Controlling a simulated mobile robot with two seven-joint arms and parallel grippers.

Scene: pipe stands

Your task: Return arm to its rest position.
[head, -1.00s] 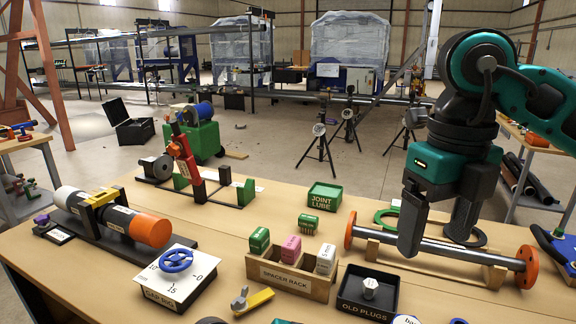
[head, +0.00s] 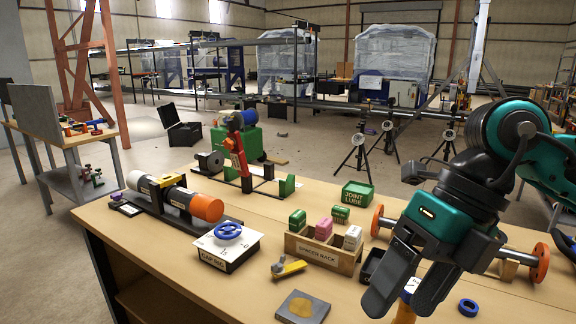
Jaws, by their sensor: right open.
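My right gripper (head: 408,283) is in the head view at the lower right, above the right part of the workbench (head: 140,236). My left gripper is not in view.
The spacer rack (head: 318,252) with its blocks stands left of the gripper. A gap rig (head: 227,251) with a blue handwheel, a clamped pipe (head: 182,198) and a joint lube box (head: 357,196) are on the bench. A grey plate (head: 303,307) lies at the front edge.

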